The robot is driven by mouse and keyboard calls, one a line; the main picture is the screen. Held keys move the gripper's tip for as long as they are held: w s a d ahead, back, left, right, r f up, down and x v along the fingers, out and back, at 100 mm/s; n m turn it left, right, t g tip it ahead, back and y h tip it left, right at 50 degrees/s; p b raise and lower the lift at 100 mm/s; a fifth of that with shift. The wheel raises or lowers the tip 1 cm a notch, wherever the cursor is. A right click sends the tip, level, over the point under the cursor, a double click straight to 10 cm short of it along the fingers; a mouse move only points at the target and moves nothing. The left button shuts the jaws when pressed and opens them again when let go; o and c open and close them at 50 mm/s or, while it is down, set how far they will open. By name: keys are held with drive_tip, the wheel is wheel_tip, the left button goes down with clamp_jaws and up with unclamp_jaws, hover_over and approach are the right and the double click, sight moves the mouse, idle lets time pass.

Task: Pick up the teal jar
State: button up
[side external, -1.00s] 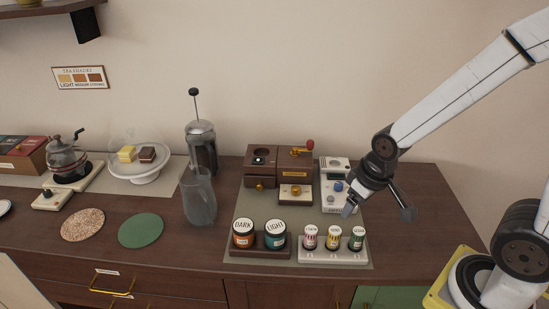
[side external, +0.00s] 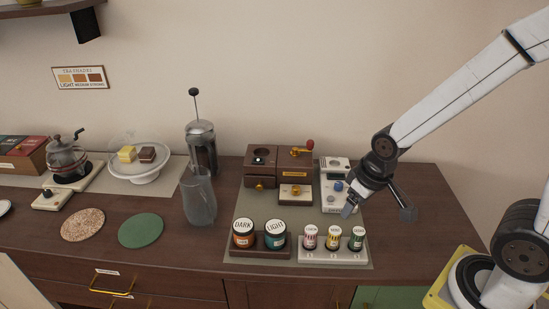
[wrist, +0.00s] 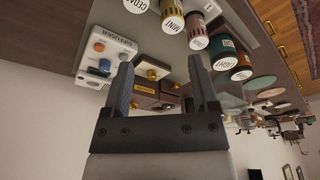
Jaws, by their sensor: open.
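The teal jar (side external: 275,237) has a white lid marked LIGHT and stands upright in a dark wooden holder (side external: 261,253) on the counter. An orange-brown jar (side external: 243,234) with a DARK lid stands beside it on the left. My gripper (side external: 379,211) is open and empty, above the right part of the mat, to the right of the teal jar and apart from it. In the wrist view the teal jar (wrist: 223,58) shows to the right of my open fingers (wrist: 160,68).
A pale holder (side external: 333,256) with three small jars stands right of the teal jar. Behind are a brown grinder box (side external: 278,165) and a white device (side external: 336,170). A glass pitcher (side external: 198,198) and French press (side external: 202,148) stand left. The counter right of the mat is clear.

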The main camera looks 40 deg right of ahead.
idle(0.3)
drive_tip(key=o, duration=0.3)
drive_tip(key=m+g+y, duration=0.2)
drive_tip(key=m+y, duration=0.2)
drive_tip(key=m, duration=1.4)
hover_over(277, 225)
drive_tip(key=s+d, duration=0.2)
drive_tip(key=d, duration=0.1)
drive_tip(key=f, duration=0.4)
drive_tip(key=shift+w, duration=0.25)
drive_tip(key=shift+w+a+f+m+y, duration=0.15)
drive_tip(key=shift+w+a+m, duration=0.15)
drive_tip(key=shift+m, duration=0.2)
drive_tip(key=shift+w+a+m+y, duration=0.15)
drive_tip(key=shift+w+a+m, duration=0.1)
drive_tip(key=shift+m, duration=0.25)
drive_tip(key=shift+x, duration=1.3)
